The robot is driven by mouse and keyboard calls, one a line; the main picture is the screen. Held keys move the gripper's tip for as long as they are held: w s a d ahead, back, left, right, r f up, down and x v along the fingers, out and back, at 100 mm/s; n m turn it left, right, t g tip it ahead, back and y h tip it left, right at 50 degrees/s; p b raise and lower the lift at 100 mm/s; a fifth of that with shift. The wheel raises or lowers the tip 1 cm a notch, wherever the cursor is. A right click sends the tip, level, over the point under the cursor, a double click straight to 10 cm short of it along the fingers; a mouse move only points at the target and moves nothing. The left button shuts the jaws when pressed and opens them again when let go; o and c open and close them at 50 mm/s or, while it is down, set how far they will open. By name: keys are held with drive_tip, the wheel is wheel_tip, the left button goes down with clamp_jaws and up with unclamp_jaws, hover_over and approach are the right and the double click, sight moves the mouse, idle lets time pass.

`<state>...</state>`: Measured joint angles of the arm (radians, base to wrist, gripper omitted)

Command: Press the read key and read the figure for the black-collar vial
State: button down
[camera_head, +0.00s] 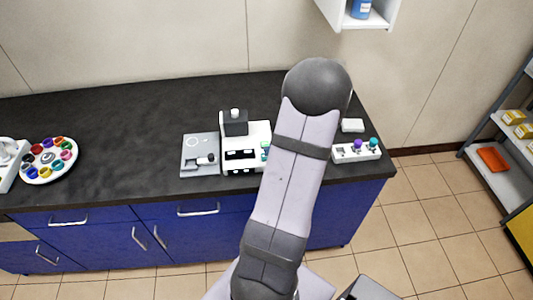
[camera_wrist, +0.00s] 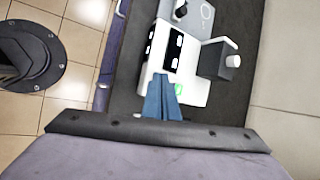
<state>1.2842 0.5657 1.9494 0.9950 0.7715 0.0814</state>
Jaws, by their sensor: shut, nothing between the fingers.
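A white instrument (camera_head: 236,158) stands on the dark counter, with dark openings along its front and a dark block with a white knob (camera_head: 235,114) at its back. In the wrist view the instrument (camera_wrist: 190,88) lies just beyond my gripper (camera_wrist: 162,78). My gripper's blue fingers are together and empty, their tips over or beside the instrument's edge near a small green patch (camera_wrist: 179,89). I cannot tell whether they touch it, or whether the patch is the key or a display. No figure is readable. I cannot pick out the black-collar vial for certain. My arm hides the gripper in the head view.
A grey plate unit (camera_head: 196,143) with a black-and-white part adjoins the instrument on the left. A white rack (camera_head: 350,155) with purple and teal tops stands right of my arm. A round carousel (camera_head: 46,178) of coloured caps is far left. Counter between is clear.

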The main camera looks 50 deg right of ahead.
drive_tip(key=w+d+r+m+t+h, duration=0.1)
drive_tip(key=w+d+r+m, duration=0.2)
drive_tip(key=shift+w+d+r+t, duration=0.2)
drive_tip(key=shift+r+t, duration=0.2)
drive_tip(key=shift+f, duration=0.2)
wheel_tip(320, 180, down, 7)
drive_tip(key=b, duration=0.5)
drive_tip(key=shift+f+b, duration=0.2)
drive_tip(key=shift+b, duration=0.15)
drive_tip(key=shift+f+b, duration=0.6)
drive_tip(key=shift+f+b, duration=0.8)
drive_tip(key=shift+b, duration=0.15)
idle(2.0)
drive_tip(key=shift+r, duration=0.2)
idle(0.3)
drive_tip(key=shift+r+p, duration=0.55)
drive_tip(key=shift+r, duration=0.1)
